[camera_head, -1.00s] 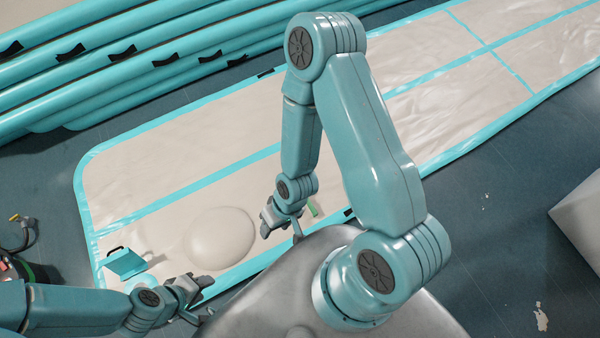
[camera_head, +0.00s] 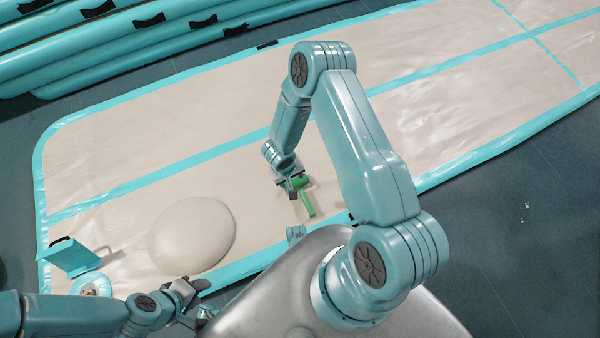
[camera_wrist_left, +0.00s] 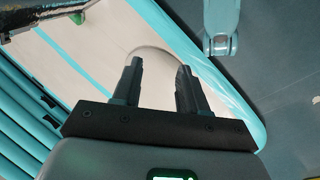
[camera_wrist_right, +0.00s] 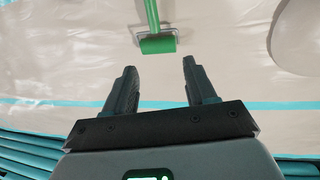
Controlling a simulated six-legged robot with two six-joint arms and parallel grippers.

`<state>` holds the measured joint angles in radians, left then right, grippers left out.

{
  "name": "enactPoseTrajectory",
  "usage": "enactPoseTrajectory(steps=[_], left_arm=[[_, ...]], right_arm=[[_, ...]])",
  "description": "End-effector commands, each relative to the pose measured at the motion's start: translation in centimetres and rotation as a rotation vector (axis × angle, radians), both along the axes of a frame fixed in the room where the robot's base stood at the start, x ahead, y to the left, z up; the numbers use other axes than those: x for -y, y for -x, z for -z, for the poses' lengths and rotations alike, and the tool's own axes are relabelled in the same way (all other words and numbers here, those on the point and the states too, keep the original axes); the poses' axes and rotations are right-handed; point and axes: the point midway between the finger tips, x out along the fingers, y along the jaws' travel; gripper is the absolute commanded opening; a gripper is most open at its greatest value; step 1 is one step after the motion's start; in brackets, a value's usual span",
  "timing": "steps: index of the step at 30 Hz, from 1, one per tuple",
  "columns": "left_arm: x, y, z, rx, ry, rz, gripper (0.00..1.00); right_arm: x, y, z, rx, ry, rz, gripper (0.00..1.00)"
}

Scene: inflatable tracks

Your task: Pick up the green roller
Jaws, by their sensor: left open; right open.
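The green roller (camera_head: 308,204) lies on the beige inflatable track (camera_head: 330,120), partly hidden behind my right gripper (camera_head: 292,187) in the head view. In the right wrist view its green roller head (camera_wrist_right: 157,45) lies just beyond the two fingertips, centred between them, with the handle (camera_wrist_right: 152,14) running up and out of the picture. My right gripper (camera_wrist_right: 158,65) is open and holds nothing. My left gripper (camera_head: 200,290) is low at the track's near edge, well left of the roller. It is open and empty in the left wrist view (camera_wrist_left: 159,66).
A pale rounded bulge (camera_head: 192,234) is on the track between my arms. A teal folded piece (camera_head: 75,258) stands at the track's left end. Rolled teal tubes (camera_head: 130,45) lie along the far left.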

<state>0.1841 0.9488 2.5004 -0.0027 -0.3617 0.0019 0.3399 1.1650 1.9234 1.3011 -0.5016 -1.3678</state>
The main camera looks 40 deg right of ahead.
Motion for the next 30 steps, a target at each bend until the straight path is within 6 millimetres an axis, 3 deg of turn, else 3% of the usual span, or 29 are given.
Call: enactPoseTrajectory(steps=[1,3,11,21,30], left_arm=[[0.0,0.1,2.2,-0.001,0.0,0.0,0.43],[0.0,0.1,3.1,-0.001,0.0,0.0,0.43],[-0.1,0.0,4.8,0.002,0.0,-0.004,0.43],[-0.7,-0.7,8.1,0.014,-0.007,-0.031,0.43],[-1.0,-1.0,9.0,0.021,-0.009,-0.04,0.43]], right_arm=[[0.6,0.0,2.5,-0.013,0.009,0.011,0.56],[1.1,0.0,3.7,-0.033,0.016,0.02,0.56],[1.9,0.1,6.5,-0.067,0.02,0.028,0.56],[3.5,0.7,14.0,-0.068,0.02,0.027,0.56],[4.1,0.8,16.4,-0.066,0.02,0.025,0.56]])
